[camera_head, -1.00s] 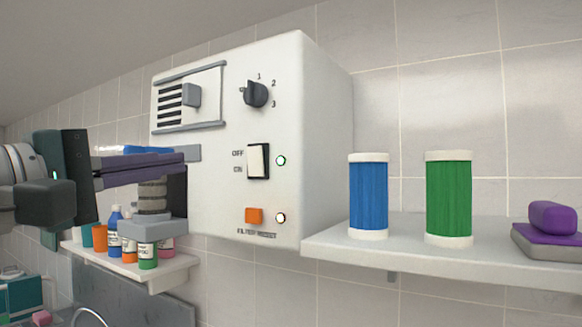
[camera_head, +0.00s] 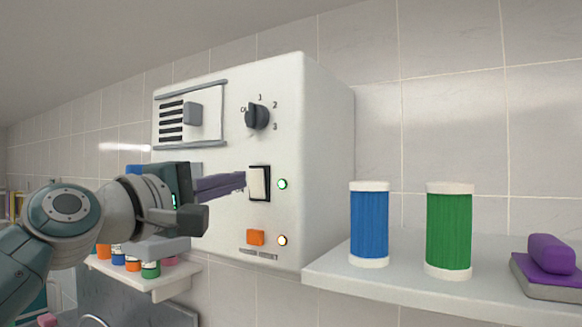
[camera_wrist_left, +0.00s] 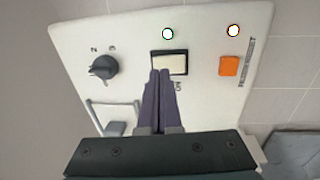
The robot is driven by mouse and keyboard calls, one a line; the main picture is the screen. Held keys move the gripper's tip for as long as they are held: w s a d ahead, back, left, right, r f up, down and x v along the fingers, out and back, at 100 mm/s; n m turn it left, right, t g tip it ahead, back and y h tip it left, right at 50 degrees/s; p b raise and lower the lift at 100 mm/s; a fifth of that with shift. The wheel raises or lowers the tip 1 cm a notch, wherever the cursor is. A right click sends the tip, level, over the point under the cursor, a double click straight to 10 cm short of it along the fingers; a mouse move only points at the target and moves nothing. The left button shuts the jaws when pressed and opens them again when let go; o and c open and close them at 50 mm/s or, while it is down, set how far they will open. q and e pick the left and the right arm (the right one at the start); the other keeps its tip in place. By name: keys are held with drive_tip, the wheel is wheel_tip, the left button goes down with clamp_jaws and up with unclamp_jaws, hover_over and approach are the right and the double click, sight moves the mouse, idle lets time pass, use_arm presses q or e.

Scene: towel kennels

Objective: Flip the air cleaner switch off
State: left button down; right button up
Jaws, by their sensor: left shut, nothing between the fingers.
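The air cleaner (camera_head: 318,150) is a white box on the tiled wall. Its switch (camera_head: 259,183) is a cream rocker in a black frame, with a green-ringed lamp (camera_head: 283,184) on its right. My left gripper (camera_head: 243,181) is shut and empty, its purple fingertips at the switch's left edge. In the left wrist view the switch (camera_wrist_left: 172,63) lies just beyond the fingertips (camera_wrist_left: 161,73), which overlap its lower left part; I cannot tell whether they touch it. The OFF and ON labels are mostly hidden behind the fingers. My right gripper is not in view.
The panel also has a dark dial (camera_head: 257,116), a sliding vent knob (camera_head: 193,113) and an orange button (camera_head: 256,237). A shelf (camera_head: 330,272) at right holds a blue filter (camera_head: 369,225), a green filter (camera_head: 449,230) and a purple item (camera_head: 550,254). Small bottles stand on a lower left shelf.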

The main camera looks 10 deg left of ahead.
sight(256, 175)
use_arm(q)
drive_tip(key=shift+x, duration=1.55)
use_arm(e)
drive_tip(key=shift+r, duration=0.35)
use_arm(q)
drive_tip(key=shift+w, duration=0.15)
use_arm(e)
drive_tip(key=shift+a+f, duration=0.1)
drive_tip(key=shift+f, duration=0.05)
use_arm(q)
drive_tip(key=shift+r, duration=0.1)
